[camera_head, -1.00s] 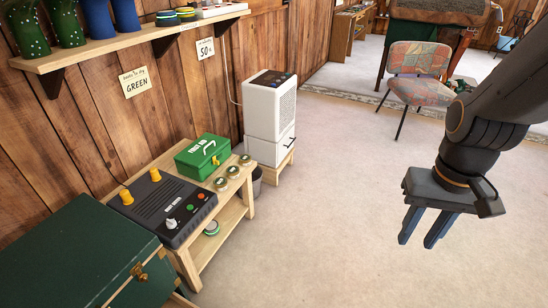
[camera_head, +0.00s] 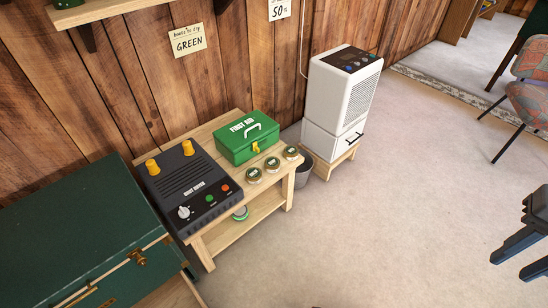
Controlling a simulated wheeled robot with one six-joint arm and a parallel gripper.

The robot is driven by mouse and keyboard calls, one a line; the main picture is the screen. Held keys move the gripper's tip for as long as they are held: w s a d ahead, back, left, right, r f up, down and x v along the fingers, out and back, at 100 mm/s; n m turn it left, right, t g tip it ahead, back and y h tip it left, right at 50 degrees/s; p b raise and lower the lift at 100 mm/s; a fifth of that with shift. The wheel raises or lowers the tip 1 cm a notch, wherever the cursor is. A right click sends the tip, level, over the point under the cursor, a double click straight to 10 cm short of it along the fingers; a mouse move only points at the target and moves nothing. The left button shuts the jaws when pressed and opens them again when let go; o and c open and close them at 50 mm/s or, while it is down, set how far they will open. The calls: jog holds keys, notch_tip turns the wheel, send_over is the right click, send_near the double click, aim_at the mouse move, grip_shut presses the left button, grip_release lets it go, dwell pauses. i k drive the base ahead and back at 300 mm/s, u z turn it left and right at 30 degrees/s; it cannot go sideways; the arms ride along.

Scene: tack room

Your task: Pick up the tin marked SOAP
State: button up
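Three small round tins stand in a row on the wooden bench's top: a left tin (camera_head: 254,175), a middle tin (camera_head: 272,164) and a right tin (camera_head: 291,153). Another round tin with a green rim (camera_head: 240,213) sits on the lower shelf. Their labels are too small to read, so I cannot tell which is marked SOAP. My gripper (camera_head: 522,257) is at the right edge, partly cut off, well away from the bench. Its two fingers are apart with nothing seen between them.
The wooden bench (camera_head: 222,230) also bears a boot dryer (camera_head: 184,182) and a green first aid box (camera_head: 246,137). A green trunk (camera_head: 75,245) stands at the left. A grey bin (camera_head: 303,172) and a white dehumidifier (camera_head: 341,95) stand beyond.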

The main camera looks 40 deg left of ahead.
aim_at(272, 163)
jog(key=u, duration=0.45)
jog(key=i, duration=0.7)
jog(key=u, duration=1.2)
jog(key=i, duration=0.4)
jog(key=u, duration=0.4)
